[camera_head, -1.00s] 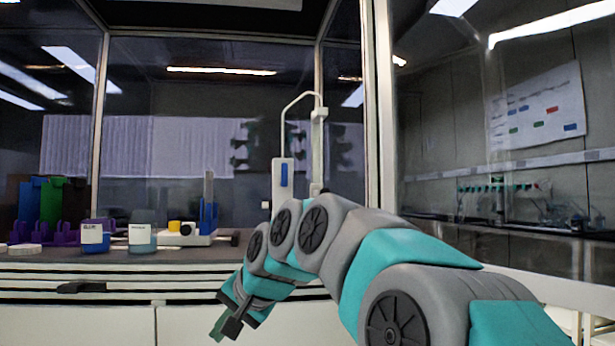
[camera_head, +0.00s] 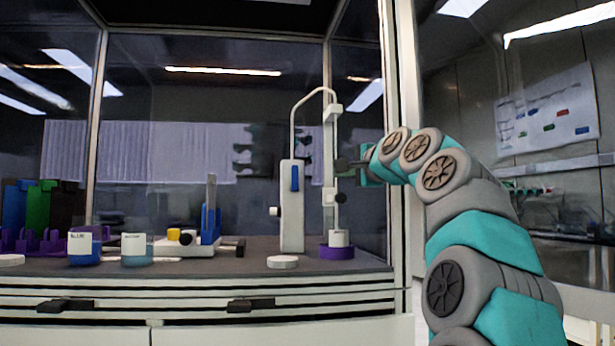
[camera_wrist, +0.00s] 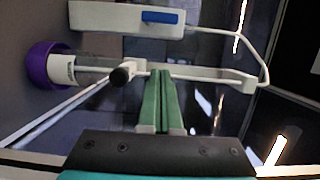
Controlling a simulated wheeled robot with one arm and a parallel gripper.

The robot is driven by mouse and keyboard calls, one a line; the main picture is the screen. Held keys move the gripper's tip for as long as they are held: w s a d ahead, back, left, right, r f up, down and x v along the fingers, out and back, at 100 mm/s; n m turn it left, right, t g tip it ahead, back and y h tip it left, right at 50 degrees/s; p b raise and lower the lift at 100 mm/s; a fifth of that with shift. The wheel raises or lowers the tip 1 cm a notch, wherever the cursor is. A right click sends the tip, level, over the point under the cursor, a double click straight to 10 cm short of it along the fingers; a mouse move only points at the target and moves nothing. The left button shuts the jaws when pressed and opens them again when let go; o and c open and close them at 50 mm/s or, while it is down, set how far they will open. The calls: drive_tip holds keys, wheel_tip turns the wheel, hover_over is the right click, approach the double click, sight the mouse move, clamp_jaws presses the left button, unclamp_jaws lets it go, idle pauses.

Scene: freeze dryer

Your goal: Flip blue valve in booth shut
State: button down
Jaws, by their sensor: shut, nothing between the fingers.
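The blue valve (camera_head: 295,178) is a small upright lever on the front of a white post (camera_head: 291,225) in the booth. In the wrist view the blue valve (camera_wrist: 162,17) lies near the top edge, on the white body turned sideways. My gripper (camera_head: 343,165) is shut and empty, to the right of the valve and apart from it, level with its upper part. In the wrist view its green fingers (camera_wrist: 160,74) are together and their tips overlap the thin white rod. Whether they touch the rod I cannot tell.
A curved white tube joins the post to a rod with a black knob (camera_head: 340,197), above a purple ring (camera_head: 337,251). Labelled jars (camera_head: 84,248), a blue-and-white device (camera_head: 209,225) and a white disc (camera_head: 283,262) stand on the bench. The booth's frame post (camera_head: 404,150) is beside my arm.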

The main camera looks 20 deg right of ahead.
sight(294, 179)
drive_tip(key=shift+d+r, duration=0.1)
drive_tip(key=shift+d, duration=0.05)
drive_tip(key=w+a+p, duration=0.2)
drive_tip(key=w+a, duration=0.1)
drive_tip(key=w, duration=0.8)
drive_tip(key=shift+a, duration=0.3)
idle(0.5)
drive_tip(key=shift+s+r, duration=0.1)
idle(0.5)
